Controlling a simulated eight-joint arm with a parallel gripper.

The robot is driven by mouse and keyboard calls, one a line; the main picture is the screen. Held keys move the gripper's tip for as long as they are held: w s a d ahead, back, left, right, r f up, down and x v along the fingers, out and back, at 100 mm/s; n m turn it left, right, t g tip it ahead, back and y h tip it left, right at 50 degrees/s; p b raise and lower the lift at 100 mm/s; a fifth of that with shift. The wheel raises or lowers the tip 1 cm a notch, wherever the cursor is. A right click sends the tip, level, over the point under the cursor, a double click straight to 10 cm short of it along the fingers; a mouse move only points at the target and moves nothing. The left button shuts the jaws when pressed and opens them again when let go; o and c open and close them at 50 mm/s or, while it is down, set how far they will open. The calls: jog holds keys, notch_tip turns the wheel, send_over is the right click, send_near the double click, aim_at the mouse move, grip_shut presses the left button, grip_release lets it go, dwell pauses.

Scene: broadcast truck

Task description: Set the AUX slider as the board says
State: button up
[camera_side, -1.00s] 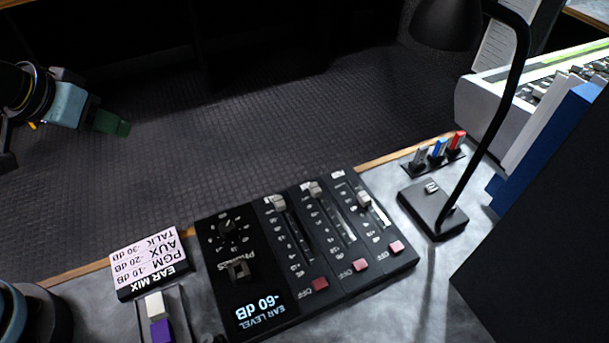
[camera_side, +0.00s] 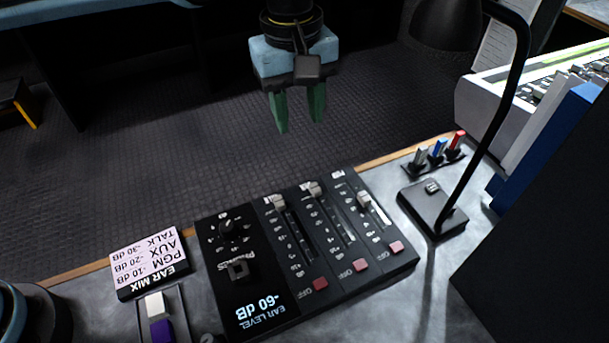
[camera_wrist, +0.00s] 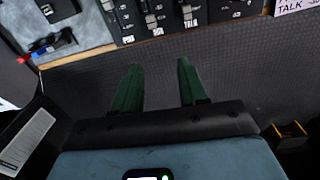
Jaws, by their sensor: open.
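The AUX slider (camera_side: 315,189) is the middle of three sliders on the black control panel (camera_side: 215,290). Its light cap stands near the far end of its slot, by the floor-side edge. The board (camera_side: 147,262), titled EAR MIX, reads upside down: PGM -10 dB, AUX -20 dB, TALK -30 dB. The panel's display (camera_side: 259,311) shows EAR LEVEL -60 dB. My gripper (camera_side: 299,126) points down with green fingers apart and empty, beyond the panel's far edge and touching nothing. In the wrist view its fingers (camera_wrist: 159,66) stay apart, with the panel (camera_wrist: 165,30) beyond.
The other slider caps (camera_side: 275,202) (camera_side: 364,200) flank the middle one. Pink OFF buttons (camera_side: 360,265) lie at the near ends. A black lamp (camera_side: 433,208) stands right, beside a holder with coloured levers (camera_side: 438,151). White and purple blocks (camera_side: 158,306) lie near left.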

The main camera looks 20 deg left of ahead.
aim_at(316, 187)
jog(key=shift+n, duration=0.4)
jog(key=d+f, duration=0.1)
jog(key=f, duration=0.3)
jog(key=d+f, duration=0.1)
jog(key=f, duration=0.4)
jog(key=d+f, duration=0.1)
jog(key=f, duration=0.3)
jog(key=shift+s+f, duration=0.25)
jog(key=shift+s, duration=0.05)
grip_shut()
jog(key=shift+d, duration=0.1)
